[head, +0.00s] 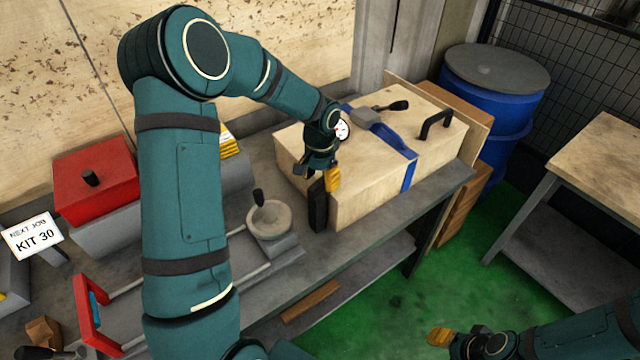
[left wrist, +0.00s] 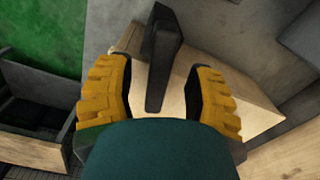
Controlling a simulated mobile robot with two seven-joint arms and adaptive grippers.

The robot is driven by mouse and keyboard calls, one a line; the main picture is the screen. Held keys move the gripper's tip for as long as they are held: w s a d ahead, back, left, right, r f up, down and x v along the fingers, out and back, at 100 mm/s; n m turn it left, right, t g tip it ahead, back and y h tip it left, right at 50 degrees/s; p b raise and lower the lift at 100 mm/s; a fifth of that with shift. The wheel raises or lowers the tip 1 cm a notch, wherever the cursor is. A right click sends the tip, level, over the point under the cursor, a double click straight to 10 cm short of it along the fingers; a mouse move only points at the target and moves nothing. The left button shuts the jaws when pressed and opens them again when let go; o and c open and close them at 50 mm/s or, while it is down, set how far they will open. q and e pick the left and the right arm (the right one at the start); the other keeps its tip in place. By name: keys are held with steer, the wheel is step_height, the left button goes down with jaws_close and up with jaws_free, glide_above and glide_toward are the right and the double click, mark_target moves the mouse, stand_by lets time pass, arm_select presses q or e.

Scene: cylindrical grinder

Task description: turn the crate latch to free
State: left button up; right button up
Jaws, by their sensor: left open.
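The wooden crate (head: 375,185) lies on the grey bench with a blue strap (head: 409,172) around it. A black latch lever (head: 318,207) stands roughly upright at the crate's near left corner. In the left wrist view the black lever (left wrist: 162,55) reaches down between my yellow fingers. My left gripper (head: 328,178) is at the crate's left end, close to the lever's top. It is open, with a finger on either side of the lever and gaps visible. My right gripper (head: 445,340) is low at the right, over the floor; its jaw opening is unclear.
The strap buckle with a black-knobbed lever (head: 392,106) and a black handle (head: 436,123) stand up on the crate top. A grey machine with a round handwheel (head: 270,218) is left of the crate. A blue drum (head: 490,85) stands behind right. Green floor is clear in front.

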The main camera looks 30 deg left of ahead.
arm_select(q)
steer(key=shift+f, duration=1)
jaws_close()
